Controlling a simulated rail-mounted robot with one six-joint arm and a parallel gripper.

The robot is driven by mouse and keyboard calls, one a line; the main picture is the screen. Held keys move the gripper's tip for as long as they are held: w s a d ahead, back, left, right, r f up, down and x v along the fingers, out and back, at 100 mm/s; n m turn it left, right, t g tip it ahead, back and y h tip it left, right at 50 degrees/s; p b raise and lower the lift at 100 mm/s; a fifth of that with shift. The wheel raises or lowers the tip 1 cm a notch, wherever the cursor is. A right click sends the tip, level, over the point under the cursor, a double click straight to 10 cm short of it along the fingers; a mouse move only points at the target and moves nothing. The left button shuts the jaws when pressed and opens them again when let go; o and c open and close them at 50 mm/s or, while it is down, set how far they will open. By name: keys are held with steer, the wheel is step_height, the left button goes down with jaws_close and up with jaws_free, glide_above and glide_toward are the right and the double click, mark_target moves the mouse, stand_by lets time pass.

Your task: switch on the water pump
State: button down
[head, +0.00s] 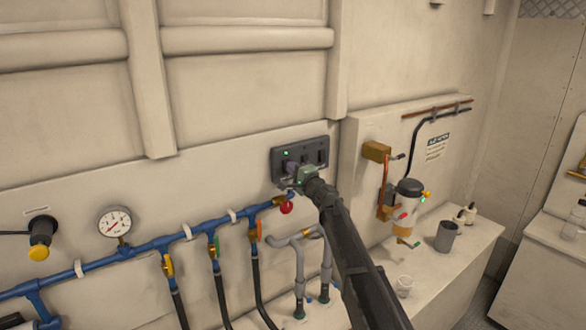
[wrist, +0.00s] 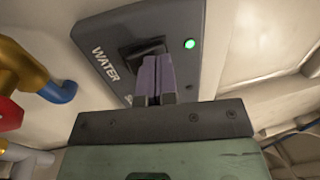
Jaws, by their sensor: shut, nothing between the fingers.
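The dark switch panel (head: 318,150) is on the pale wall, just above the right end of the blue pipe. In the wrist view, the panel (wrist: 178,22) carries the word WATER beside a black switch (wrist: 134,50). A small green lamp (wrist: 190,44) is lit near that switch, and it also shows lit at the panel's left in the head view. My gripper (wrist: 156,62) is shut and empty, with its purple-grey fingers at the switch and partly covering it. The fingertips look to be touching or very near the switch; I cannot tell which.
A blue pipe (head: 150,246) with several valves and hoses runs below the panel, ending near a red knob (head: 286,208). A gauge (head: 114,222) is on its left. A filter unit (head: 404,208) and a grey cup (head: 445,236) are on the right.

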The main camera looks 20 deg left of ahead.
steer(key=s+d+r+p, duration=0.2)
steer(key=s+d, duration=0.4)
steer(key=d, duration=0.5)
steer(key=shift+s+d+r, duration=0.25)
steer(key=shift+s+d, duration=0.05)
